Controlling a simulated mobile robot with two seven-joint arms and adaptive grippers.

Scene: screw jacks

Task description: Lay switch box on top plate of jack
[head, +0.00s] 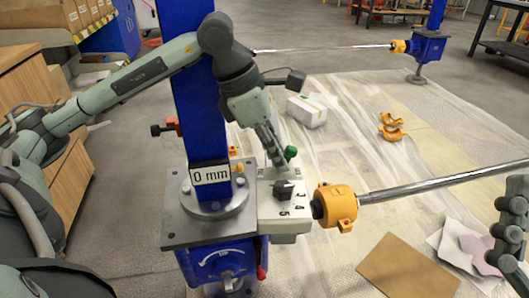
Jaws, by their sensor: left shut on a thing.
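The switch box (268,211) is pale, with a black rotary knob, printed numbers and a green button. My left gripper (277,163) reaches down from above and is shut on its far end. The near jack has a grey top plate (178,231), a blue body with a dial, and a blue column rising through a round flange. The box is at the plate's right edge, beside the column; I cannot tell whether it touches the plate. My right gripper (507,242) shows partly at the right edge, its opening unclear.
A "0 mm" sign (211,174) is on the column. An orange coupling (337,205) and steel shaft (440,184) lie close right of the box. A white block (307,111), orange clamps (392,127) and a brown sheet (407,269) lie on the floor covering.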

